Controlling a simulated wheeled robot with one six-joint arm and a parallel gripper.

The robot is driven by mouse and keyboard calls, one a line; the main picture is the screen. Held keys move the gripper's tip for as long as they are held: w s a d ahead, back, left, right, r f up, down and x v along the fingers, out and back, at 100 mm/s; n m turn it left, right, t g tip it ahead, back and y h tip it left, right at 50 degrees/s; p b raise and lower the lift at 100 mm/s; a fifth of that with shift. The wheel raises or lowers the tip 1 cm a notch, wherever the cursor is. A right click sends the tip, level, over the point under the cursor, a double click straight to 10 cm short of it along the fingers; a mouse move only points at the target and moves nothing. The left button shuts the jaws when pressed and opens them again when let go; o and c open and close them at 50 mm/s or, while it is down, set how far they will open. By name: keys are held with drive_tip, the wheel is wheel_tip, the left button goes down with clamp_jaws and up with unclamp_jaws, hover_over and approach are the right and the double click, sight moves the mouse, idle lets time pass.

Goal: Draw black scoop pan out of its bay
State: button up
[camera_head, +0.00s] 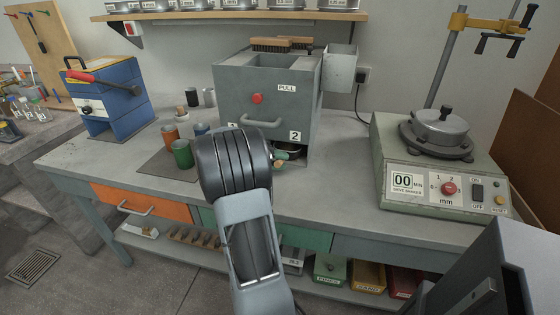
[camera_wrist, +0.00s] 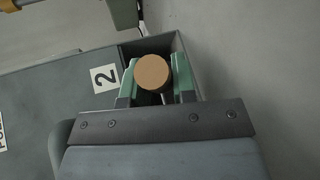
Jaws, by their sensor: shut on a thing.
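The grey splitter box (camera_head: 268,92) stands on the bench, with a PULL label, a red knob and bays at its foot. The black scoop pan (camera_head: 292,150) shows only as a small dark, pale-rimmed part in the bay beside the number 2 label (camera_head: 295,135). My gripper (camera_head: 281,156) is at this bay's mouth, mostly hidden behind my arm. In the wrist view its green fingers (camera_wrist: 154,88) are shut about the pan's handle, whose round tan end (camera_wrist: 153,72) faces the camera. The pan's body is not clear there.
Green and orange cups (camera_head: 182,154) stand on a dark mat left of my arm. A sieve shaker (camera_head: 437,175) stands at the right, a blue box (camera_head: 104,98) at the left. An orange drawer (camera_head: 140,203) is under the bench top. Bare bench lies right of the splitter.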

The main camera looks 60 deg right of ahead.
clamp_jaws()
drive_tip(key=shift+a, duration=0.15)
drive_tip(key=shift+s+a+b, duration=0.2)
drive_tip(key=shift+s+a, duration=0.2)
drive_tip(key=shift+a, duration=0.9)
drive_tip(key=shift+s+a+b, duration=0.2)
drive_tip(key=shift+s+a, duration=0.15)
drive_tip(key=shift+a, duration=0.95)
drive_tip(key=shift+s+a+b, duration=0.2)
drive_tip(key=shift+s+a, duration=0.2)
drive_tip(key=shift+a, duration=0.9)
drive_tip(key=o, duration=0.9)
unclamp_jaws()
drive_tip(key=shift+a, duration=0.1)
